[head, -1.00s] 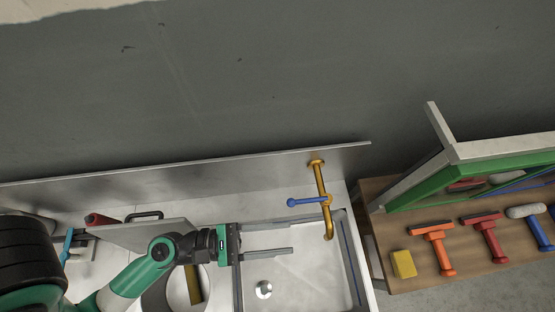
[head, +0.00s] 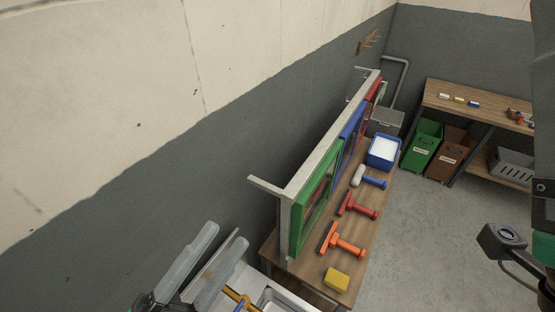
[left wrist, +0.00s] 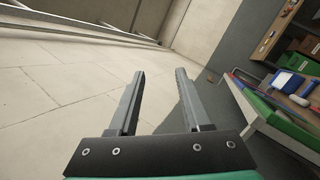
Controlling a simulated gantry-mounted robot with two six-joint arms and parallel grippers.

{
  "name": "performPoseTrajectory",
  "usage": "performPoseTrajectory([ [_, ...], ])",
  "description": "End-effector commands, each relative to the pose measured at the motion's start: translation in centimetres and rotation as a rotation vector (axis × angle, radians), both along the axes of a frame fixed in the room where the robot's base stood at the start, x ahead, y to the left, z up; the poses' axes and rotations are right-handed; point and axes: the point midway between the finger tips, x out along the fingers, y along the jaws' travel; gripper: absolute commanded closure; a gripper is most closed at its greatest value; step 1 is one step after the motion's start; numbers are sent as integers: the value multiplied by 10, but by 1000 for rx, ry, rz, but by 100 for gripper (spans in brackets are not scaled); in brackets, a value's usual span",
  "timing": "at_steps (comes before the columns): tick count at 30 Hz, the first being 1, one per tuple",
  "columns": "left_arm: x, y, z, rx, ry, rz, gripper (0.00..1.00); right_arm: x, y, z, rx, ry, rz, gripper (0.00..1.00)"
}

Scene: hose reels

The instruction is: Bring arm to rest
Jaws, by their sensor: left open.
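My left gripper (head: 226,240) is at the bottom of the head view, its two grey fingers apart and raised in front of the wall and the sink's back edge. In the left wrist view the left gripper (left wrist: 160,78) is open, with nothing between its fingers.
A sink with an orange tap (head: 240,298) lies right of the gripper. A wooden bench (head: 309,270) holds a yellow sponge (head: 336,280), squeegees (head: 342,241), a blue bin (head: 382,153) and framed panels (head: 315,205). Green (head: 422,146) and brown bins (head: 448,160) stand beyond. Grey floor is clear.

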Motion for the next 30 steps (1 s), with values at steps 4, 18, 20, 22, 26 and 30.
performPoseTrajectory([
  [4,10,8,134,302,-414,327,52,0,0,28,0,0,0,9],
  [18,3,96,279,1333,-823,1566,52,0,0,40,0,1,0,9],
  [20,5,100,278,1435,-818,1620,52,0,0,40,0,1,0,9],
  [22,6,100,277,1507,-829,1652,52,0,0,40,0,1,0,9],
  [26,6,100,277,1548,-839,1670,52,0,0,40,0,0,0,9],
  [30,6,100,276,1546,-839,1668,52,0,0,40,0,1,0,9],
])
